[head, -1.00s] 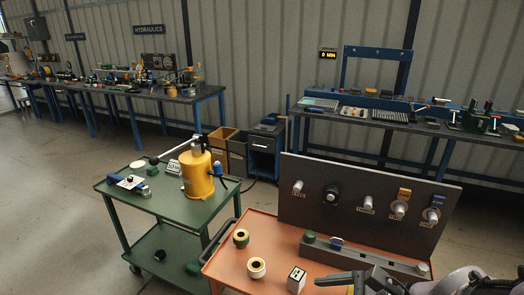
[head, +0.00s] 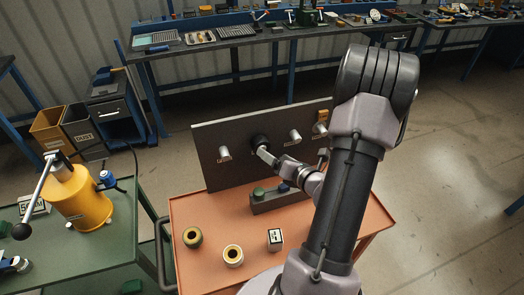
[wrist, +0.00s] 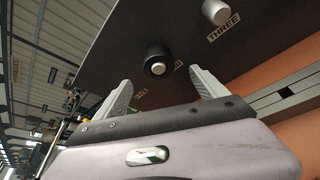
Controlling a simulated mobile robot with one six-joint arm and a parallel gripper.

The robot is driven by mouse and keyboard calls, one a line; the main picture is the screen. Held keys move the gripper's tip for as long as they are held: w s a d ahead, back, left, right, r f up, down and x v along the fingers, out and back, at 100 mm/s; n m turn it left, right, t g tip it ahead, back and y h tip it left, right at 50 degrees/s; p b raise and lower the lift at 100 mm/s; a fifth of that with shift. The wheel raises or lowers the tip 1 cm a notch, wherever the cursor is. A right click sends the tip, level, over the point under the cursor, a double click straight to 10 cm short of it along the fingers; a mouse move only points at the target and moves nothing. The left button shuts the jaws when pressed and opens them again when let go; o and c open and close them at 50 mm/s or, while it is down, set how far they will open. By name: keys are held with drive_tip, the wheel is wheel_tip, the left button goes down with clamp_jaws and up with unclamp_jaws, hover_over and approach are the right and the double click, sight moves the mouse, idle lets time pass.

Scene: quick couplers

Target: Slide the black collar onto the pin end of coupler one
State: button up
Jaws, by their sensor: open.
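The black collar (head: 260,141) sits around the second pin from the left on the dark upright panel (head: 207,140). In the wrist view the collar (wrist: 152,56) shows a pale pin end in its middle. Coupler one, the leftmost pin (head: 224,153), is bare; I cannot make it out in the wrist view. My gripper (head: 267,153) is at the panel, close in front of the collar. In the wrist view its fingers (wrist: 161,76) are spread and empty, with the collar ahead between their tips. The pin marked THREE (wrist: 215,12) is to the right.
A green cart with a yellow pump (head: 80,200) stands left.

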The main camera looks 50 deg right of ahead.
drive_tip(key=b+x, duration=0.1)
drive_tip(key=x, duration=0.7)
drive_tip(key=shift+w, duration=0.3)
drive_tip(key=c, duration=1.6)
drive_tip(key=o, duration=0.8)
drive_tip(key=c, duration=0.8)
drive_tip(key=shift+s+a+b, duration=0.2)
drive_tip(key=shift+s+a, duration=0.3)
drive_tip(key=shift+s, duration=0.4)
drive_tip(key=shift+s+a+b, duration=0.2)
drive_tip(key=shift+s+a, duration=0.3)
drive_tip(key=shift+s, duration=0.35)
drive_tip(key=shift+s+a+b, duration=0.2)
drive_tip(key=shift+s+a, duration=0.25)
drive_tip(key=shift+s, duration=0.45)
drive_tip(key=shift+c, duration=0.2)
drive_tip(key=s+a, duration=0.1)
drive_tip(key=s+a+b, duration=0.1)
drive_tip(key=s, duration=0.1)
drive_tip(key=shift+s, duration=0.25)
